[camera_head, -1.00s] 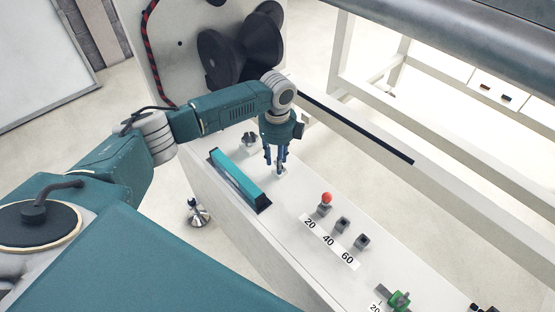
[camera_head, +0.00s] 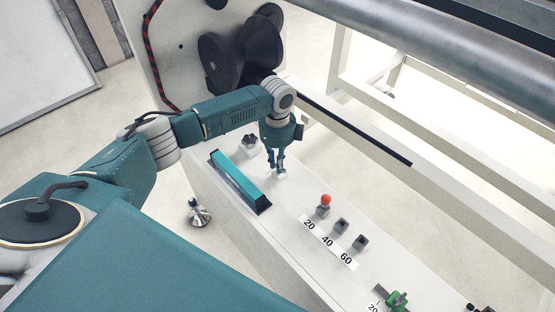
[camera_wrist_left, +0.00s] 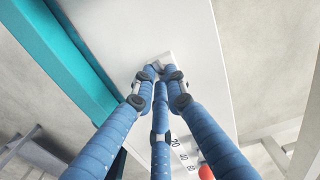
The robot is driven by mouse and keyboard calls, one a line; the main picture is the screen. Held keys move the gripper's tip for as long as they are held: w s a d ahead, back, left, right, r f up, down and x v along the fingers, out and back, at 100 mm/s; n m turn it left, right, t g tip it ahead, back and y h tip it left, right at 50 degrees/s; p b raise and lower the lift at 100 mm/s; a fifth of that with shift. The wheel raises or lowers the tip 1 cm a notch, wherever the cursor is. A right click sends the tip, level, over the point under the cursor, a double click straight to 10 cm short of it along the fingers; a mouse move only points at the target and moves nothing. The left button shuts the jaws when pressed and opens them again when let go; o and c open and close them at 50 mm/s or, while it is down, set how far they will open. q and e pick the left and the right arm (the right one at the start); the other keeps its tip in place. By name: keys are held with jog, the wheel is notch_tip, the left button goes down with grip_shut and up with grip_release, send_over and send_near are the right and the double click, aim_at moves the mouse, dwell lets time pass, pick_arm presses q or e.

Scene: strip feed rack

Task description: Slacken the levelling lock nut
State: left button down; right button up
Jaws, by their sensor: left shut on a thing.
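My left gripper (camera_head: 277,170) points down at the white machine top (camera_head: 300,185), with its fingers shut on a small pale grey piece (camera_head: 283,175). In the left wrist view the blue fingers (camera_wrist_left: 158,80) close around this grey piece (camera_wrist_left: 163,60); the fingertips hide most of it, so I cannot tell its full shape. A metal levelling foot (camera_head: 198,214) with a dark upper end stands at the floor beside the machine's left side, apart from the gripper. I cannot make out a lock nut on it. My right gripper is not in view.
A teal bar (camera_head: 238,178) lies left of the gripper, and a grey holder (camera_head: 249,142) behind it. A red-knobbed peg (camera_head: 325,202) and two grey sockets stand at labels 20, 40, 60 (camera_head: 328,242). A green clamp (camera_head: 397,300) is nearer. Black rollers (camera_head: 235,50) rise behind.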

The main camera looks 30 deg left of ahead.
pick_arm(q)
jog(key=n+p, duration=0.4)
jog(key=shift+s+d+r, duration=0.1)
jog(key=shift+r, duration=0.1)
jog(key=shift+f+n+p, duration=0.15)
jog(key=shift+n+p, duration=1.15)
jog(key=shift+n, duration=0.6)
jog(key=c, duration=1.8)
grip_release()
jog(key=shift+o, duration=0.2)
notch_tip(320, 180, up, 12)
